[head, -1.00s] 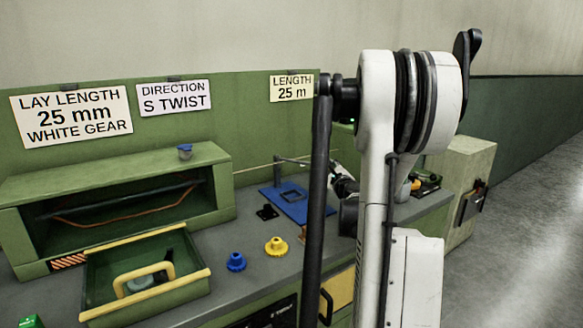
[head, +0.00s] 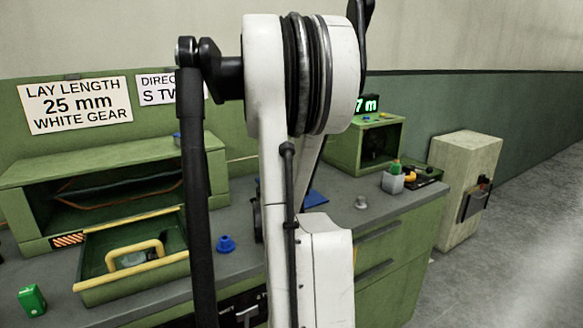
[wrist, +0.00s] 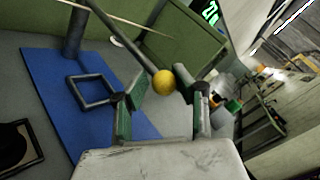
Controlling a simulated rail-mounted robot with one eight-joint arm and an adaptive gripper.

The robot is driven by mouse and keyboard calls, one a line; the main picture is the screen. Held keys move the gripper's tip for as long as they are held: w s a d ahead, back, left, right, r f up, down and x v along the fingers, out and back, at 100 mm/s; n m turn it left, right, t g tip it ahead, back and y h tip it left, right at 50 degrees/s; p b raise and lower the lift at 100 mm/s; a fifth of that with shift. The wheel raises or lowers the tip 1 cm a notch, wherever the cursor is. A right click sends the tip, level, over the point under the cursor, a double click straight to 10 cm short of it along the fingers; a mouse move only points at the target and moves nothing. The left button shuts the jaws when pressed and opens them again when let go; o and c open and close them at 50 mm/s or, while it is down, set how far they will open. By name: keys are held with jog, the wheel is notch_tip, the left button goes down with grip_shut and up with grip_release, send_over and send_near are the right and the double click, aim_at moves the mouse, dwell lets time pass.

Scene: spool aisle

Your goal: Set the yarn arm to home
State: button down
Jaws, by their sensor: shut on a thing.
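In the wrist view, the yarn arm (wrist: 128,45) is a thin dark rod with a yellow ball knob (wrist: 164,83) at its end. It runs from the top edge near a dark post on the blue plate (wrist: 45,85). My gripper (wrist: 161,86) is shut on the yellow knob, with a finger on either side of it. In the head view, my own arm hides the gripper, the yarn arm and most of the blue plate (head: 313,198). Any home mark cannot be made out.
A square frame (wrist: 88,90) stands on the plate beside the left finger. A green cabinet (head: 345,148) with a lit display stands behind right. A grey cup (head: 392,183) and a blue gear (head: 226,243) are on the bench. An open drawer (head: 190,270) juts out at left.

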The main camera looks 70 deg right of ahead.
jog(key=shift+w+r, duration=0.2)
jog(key=shift+r, duration=0.05)
jog(key=c, duration=1.8)
grip_release()
jog(key=o, duration=0.3)
jog(key=shift+a+r, duration=0.15)
jog(key=shift+o, duration=0.2)
jog(key=shift+a+f, duration=0.15)
jog(key=shift+f, duration=0.05)
jog(key=a, duration=1.1)
jog(key=shift+s+a, duration=0.25)
jog(key=shift+a, duration=0.1)
